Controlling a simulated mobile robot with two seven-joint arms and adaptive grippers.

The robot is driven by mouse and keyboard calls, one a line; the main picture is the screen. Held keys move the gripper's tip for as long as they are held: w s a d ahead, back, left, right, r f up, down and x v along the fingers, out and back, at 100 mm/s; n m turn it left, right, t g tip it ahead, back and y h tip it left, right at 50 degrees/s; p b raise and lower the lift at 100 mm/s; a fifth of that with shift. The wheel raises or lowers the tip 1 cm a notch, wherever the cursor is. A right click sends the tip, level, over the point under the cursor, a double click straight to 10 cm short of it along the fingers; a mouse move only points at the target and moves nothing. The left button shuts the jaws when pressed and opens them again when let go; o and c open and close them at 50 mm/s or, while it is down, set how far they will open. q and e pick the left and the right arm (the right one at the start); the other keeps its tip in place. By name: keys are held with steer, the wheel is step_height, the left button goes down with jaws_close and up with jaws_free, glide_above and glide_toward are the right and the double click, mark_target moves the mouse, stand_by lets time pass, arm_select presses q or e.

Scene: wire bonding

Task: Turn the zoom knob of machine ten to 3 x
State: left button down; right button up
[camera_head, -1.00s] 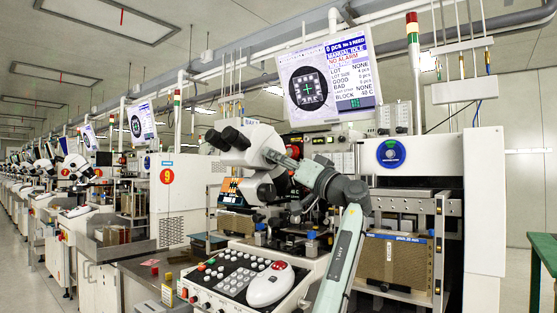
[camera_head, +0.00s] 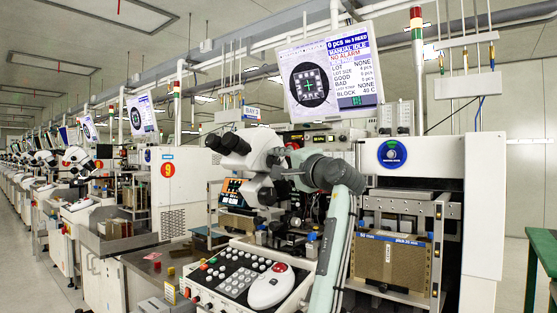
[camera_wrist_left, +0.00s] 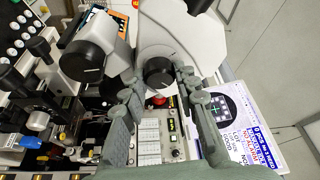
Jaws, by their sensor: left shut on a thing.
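The white microscope (camera_head: 262,150) of the wire bonder stands in the middle of the head view, with black eyepieces at its left. My left gripper (camera_head: 284,180) reaches its right side from the front, the forearm rising from below. In the left wrist view, the black zoom knob (camera_wrist_left: 160,73) with a pale mark sits on the microscope body, between the two grey fingertips of my left gripper (camera_wrist_left: 158,84), which is shut on it. The scale numbers are too small to read. In the head view the knob is hidden. My right gripper is not in view.
Below the microscope are a control panel (camera_head: 225,285) and a white mouse (camera_head: 270,287). A monitor (camera_head: 330,78) hangs above. A brown magazine (camera_head: 390,262) stands at right. Machine 9 (camera_head: 175,190) is to the left.

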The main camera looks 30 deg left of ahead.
arm_select(q)
steer(key=m+h, duration=0.1)
steer(key=m, duration=0.2)
steer(key=shift+r+m, duration=0.15)
steer(key=shift+m, duration=0.15)
steer(key=shift+m+g+h, duration=0.7)
steer(key=shift+m, duration=1.1)
steer(key=c, duration=1.2)
jaws_free()
steer(key=shift+o, duration=0.2)
steer(key=v, duration=1.2)
